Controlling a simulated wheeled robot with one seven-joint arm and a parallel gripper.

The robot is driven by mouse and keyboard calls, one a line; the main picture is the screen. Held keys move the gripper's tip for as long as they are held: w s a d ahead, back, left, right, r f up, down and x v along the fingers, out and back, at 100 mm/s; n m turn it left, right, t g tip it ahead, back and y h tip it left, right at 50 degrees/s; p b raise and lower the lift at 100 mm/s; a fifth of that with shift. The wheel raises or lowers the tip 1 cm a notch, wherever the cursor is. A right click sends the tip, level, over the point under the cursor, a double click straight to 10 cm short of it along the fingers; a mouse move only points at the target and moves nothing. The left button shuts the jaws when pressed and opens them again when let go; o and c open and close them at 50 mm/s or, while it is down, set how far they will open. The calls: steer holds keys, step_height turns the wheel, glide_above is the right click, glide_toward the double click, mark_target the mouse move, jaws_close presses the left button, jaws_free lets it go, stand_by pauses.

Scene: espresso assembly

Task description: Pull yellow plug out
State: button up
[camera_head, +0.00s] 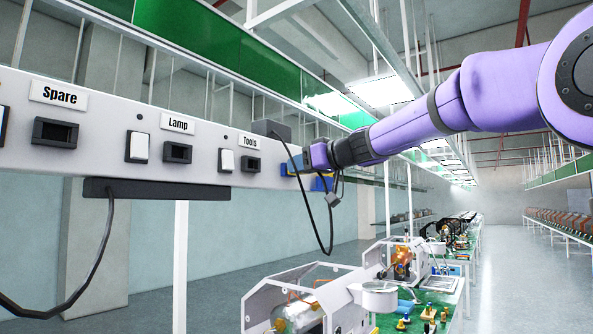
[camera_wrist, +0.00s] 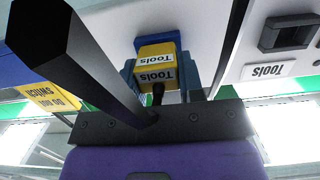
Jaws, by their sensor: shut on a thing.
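A yellow plug (camera_wrist: 157,75) labelled "Tools" sits between the blue fingers of my gripper (camera_wrist: 160,80) in the wrist view. A blue part adjoins the plug's far end, near the white panel. I cannot tell whether the plug is seated in the panel. The white panel (camera_head: 75,161) carries sockets; the "Tools" socket (camera_head: 251,164) looks empty.
A dark cable (camera_head: 318,228) hangs below my gripper. A long black bar (camera_wrist: 75,50) crosses the wrist view's left. A dark ledge (camera_head: 155,190) is under the panel. Espresso machines (camera_head: 300,300) stand below. The aisle to the right is clear.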

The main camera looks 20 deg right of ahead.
steer(key=shift+v, duration=1.2)
stand_by(0.9)
steer(key=shift+s+d+f, duration=0.2)
steer(key=shift+s+d, duration=0.3)
steer(key=shift+s, duration=0.2)
steer(key=v, duration=0.3)
steer(key=shift+f, duration=0.2)
stand_by(0.5)
